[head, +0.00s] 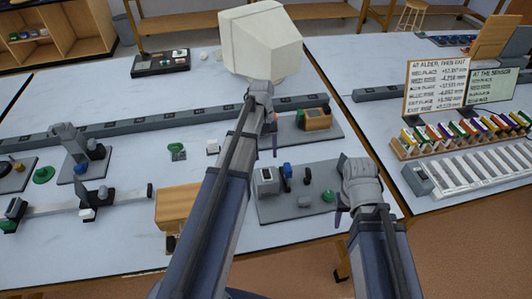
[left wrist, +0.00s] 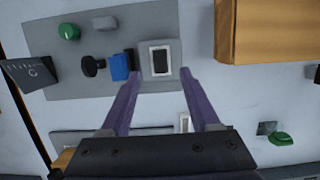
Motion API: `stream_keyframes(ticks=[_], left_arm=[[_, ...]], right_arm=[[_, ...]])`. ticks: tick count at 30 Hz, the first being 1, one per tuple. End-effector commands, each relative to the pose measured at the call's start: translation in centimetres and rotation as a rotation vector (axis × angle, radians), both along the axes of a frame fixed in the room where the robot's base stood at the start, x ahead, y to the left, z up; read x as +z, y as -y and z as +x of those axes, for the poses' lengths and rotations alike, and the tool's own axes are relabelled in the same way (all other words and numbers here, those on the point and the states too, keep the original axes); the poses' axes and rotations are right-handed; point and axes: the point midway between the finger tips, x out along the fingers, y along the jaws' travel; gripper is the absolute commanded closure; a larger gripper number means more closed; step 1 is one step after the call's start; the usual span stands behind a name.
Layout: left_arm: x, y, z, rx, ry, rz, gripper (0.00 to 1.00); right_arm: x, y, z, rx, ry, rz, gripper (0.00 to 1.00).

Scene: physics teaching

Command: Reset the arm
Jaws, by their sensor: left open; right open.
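My left gripper (head: 273,140) reaches to the middle of the table in the head view, mostly hidden behind its own arm. In the left wrist view its two purple fingers (left wrist: 158,85) are spread apart with nothing held between them. A grey board (left wrist: 60,20) lies beyond the fingers, with a white-framed block (left wrist: 160,58), a blue block (left wrist: 119,67) and a green knob (left wrist: 68,31). This board also shows in the head view (head: 300,208). My right gripper (head: 340,212) is open at the board's right edge, its fingers partly hidden by its wrist.
A cream monitor (head: 260,42) stands behind my left gripper. A wooden box (head: 178,208) is left of my left arm. A long grey rail (head: 140,125) crosses the table. A rack of coloured blocks (head: 460,135) and two text boards (head: 436,88) stand on the right table.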

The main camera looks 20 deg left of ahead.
Motion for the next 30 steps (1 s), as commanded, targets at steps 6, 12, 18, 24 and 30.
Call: stream_keyframes(ticks=[6, 12, 18, 24, 30], left_arm=[[0.0, 0.0, 0.0, 0.0, 0.0, 0.0, 0.38], [0.0, 0.0, 0.0, 0.0, 0.0, 0.0, 0.38], [-2.4, 3.3, -1.9, -0.102, 0.02, 0.013, 0.38], [-8.2, 11.6, -8.0, -0.447, 0.093, 0.062, 0.38], [-12.0, 16.8, -13.4, -0.757, 0.159, 0.102, 0.38]], right_arm=[[0.0, 0.0, 0.0, 0.0, 0.0, 0.0, 0.5], [0.0, 0.0, 0.0, 0.0, 0.0, 0.0, 0.5], [-2.3, 0.0, 0.0, 0.001, 0.0, 0.0, 0.5], [-7.7, 0.0, 0.0, 0.006, 0.0, -0.002, 0.5], [-11.4, 0.0, 0.0, 0.011, 0.001, -0.002, 0.5]])
